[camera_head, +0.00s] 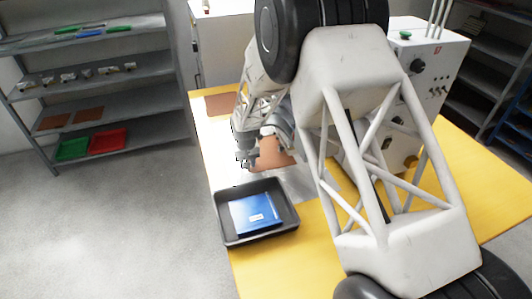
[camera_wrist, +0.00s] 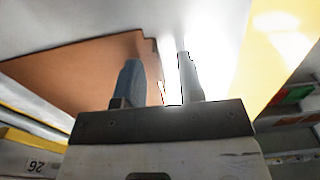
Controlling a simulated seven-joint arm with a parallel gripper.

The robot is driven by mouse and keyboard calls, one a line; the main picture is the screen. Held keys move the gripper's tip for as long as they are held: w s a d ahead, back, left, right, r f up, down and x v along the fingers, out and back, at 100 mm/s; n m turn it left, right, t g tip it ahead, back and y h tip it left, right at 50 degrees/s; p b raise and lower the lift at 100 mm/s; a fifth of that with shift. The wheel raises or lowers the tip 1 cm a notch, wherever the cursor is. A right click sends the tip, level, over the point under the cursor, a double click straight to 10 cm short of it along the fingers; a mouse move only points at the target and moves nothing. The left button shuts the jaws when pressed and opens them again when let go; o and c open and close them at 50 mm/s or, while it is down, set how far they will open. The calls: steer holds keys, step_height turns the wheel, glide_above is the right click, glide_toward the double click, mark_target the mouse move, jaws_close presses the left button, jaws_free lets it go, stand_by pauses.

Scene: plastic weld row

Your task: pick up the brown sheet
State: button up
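A brown sheet (camera_head: 275,155) lies on the workbench, partly hidden behind my arm in the head view. It fills much of the left side of the wrist view (camera_wrist: 75,75), with its right edge showing between my two fingers. My gripper (camera_head: 246,163) is to the left of this sheet in the head view, above the bench. In the wrist view my gripper (camera_wrist: 159,78) has its fingers apart with a bright gap between them. I cannot tell how high they are above the sheet. Another brown sheet (camera_head: 219,104) lies at the bench's far left end.
A black tray (camera_head: 288,223) with a blue packet (camera_head: 255,214) stands on the yellow bench (camera_head: 262,275) in front of my gripper. A white machine (camera_head: 425,75) stands at the right. A grey shelf (camera_head: 105,55) at the left holds brown sheets, a green tray and a red tray.

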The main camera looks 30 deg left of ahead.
stand_by(0.5)
jaws_close()
steer(key=shift+r, duration=0.1)
steer(key=shift+r, duration=0.7)
step_height(320, 180, up, 2)
steer(key=shift+r, duration=0.1)
steer(key=s+a, duration=1.2)
steer(key=shift+s+a, duration=0.35)
steer(key=shift+a, duration=0.05)
stand_by(0.4)
